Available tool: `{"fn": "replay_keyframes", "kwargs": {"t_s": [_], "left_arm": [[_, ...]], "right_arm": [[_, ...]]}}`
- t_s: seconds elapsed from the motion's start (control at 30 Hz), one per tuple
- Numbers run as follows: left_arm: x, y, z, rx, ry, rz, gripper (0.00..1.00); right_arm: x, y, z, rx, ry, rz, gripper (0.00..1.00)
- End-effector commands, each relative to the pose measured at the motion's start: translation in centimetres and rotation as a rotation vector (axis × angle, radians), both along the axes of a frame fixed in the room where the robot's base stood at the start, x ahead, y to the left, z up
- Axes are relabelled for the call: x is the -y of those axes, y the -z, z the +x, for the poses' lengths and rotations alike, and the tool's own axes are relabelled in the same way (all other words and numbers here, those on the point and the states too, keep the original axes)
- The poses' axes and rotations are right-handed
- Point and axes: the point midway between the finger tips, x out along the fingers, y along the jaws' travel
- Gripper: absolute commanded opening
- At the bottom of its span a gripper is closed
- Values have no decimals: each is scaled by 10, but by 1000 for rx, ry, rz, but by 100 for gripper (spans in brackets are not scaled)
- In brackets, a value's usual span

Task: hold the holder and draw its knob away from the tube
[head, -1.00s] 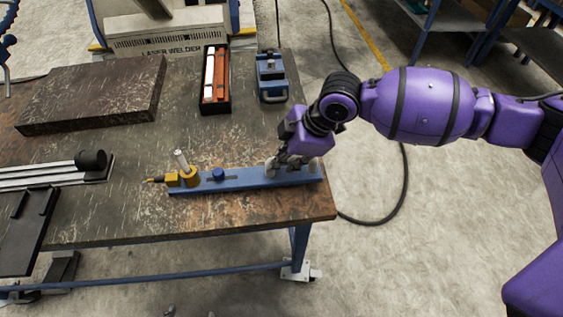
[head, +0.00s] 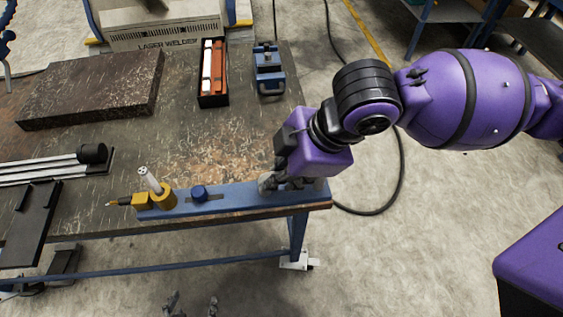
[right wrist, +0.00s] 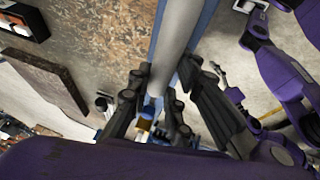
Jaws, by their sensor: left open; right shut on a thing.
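A blue slotted bar (head: 235,197) carries a yellow holder (head: 163,197) at its left end. A pale tube (head: 149,179) stands tilted in the holder. A yellow fitting with a small orange tip (head: 112,203) juts left from it. A blue knob (head: 199,193) sits on the bar's slot. My right gripper (head: 293,184) is shut at the bar's right end; the right wrist view shows its fingers (right wrist: 160,93) around a grey post (right wrist: 174,40). The contact is partly hidden. My left gripper (head: 192,304) is open and empty at the bottom edge, only fingertips showing, below and apart from the holder.
The bar appears above the worn table (head: 230,145), near its front edge. A dark slab (head: 90,88), an open box (head: 213,75) and a blue device (head: 269,70) stand behind. Rails (head: 45,172) and a black tray (head: 28,222) lie left.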

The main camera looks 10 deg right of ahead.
Motion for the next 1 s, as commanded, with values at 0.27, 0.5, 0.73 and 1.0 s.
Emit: {"fn": "replay_keyframes", "kwargs": {"t_s": [0.27, 0.5, 0.73, 1.0], "left_arm": [[-1, 0, 0, -1, -1, 1, 65], [-1, 1, -1, -3, -1, 2, 65], [-2, 5, -4, -9, -2, 1, 65], [-1, 8, -7, -15, -2, 1, 65]], "right_arm": [[-2, -3, -2, 4, -1, 6, 0], [-1, -1, 0, 3, -1, 5, 0], [-1, 7, 9, 2, 0, 6, 0], [1, 17, 20, 2, 0, 6, 0]]}}
